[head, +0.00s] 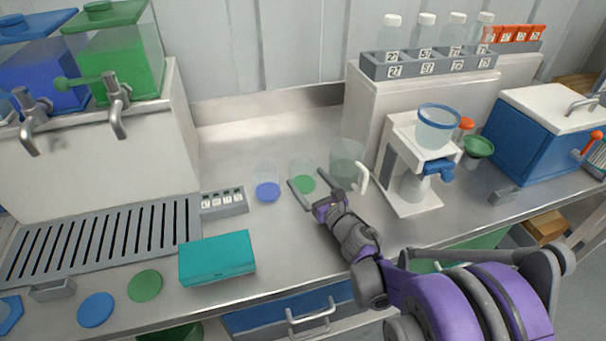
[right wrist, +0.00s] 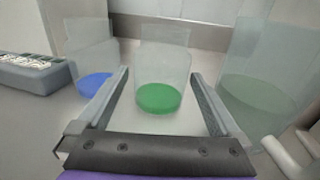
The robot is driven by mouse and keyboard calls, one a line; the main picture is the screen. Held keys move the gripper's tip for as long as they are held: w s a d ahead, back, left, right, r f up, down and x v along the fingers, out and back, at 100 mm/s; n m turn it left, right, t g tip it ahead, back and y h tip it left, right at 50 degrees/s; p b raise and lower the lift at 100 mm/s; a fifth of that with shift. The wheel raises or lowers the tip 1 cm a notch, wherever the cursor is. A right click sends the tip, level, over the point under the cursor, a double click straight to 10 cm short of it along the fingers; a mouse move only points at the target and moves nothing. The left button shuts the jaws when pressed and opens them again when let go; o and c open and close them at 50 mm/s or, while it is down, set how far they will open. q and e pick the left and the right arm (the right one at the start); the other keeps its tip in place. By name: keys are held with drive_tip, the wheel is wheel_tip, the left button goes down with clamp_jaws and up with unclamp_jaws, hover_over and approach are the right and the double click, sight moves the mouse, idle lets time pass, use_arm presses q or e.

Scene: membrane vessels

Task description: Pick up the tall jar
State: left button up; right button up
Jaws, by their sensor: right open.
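A clear jar with a green bottom (head: 304,185) stands upright on the steel counter. In the right wrist view this green-bottomed jar (right wrist: 160,98) is centred between the fingers. My right gripper (head: 307,178) is open, with one finger on each side of it, and gaps show on both sides. A clear jar with a blue bottom (head: 267,190) stands just to the left; it also shows in the right wrist view (right wrist: 94,84). I cannot tell for certain which of these is the tall jar. My left gripper is not in view.
A clear jug with a white handle (head: 346,160) stands close on the right of the gripper. A grey labelled block (head: 223,202) and a teal box (head: 217,258) lie to the left. A white stand with a blue-rimmed funnel (head: 437,128) is further right. The counter behind the jars is clear.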

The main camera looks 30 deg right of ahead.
drive_tip(key=w, duration=0.6)
drive_tip(key=shift+w+d, duration=0.1)
drive_tip(key=c, duration=1.2)
drive_tip(key=shift+o, duration=0.2)
drive_tip(key=shift+r, duration=0.1)
wheel_tip(320, 180, up, 18)
drive_tip(key=p, duration=0.3)
drive_tip(key=shift+p, duration=0.3)
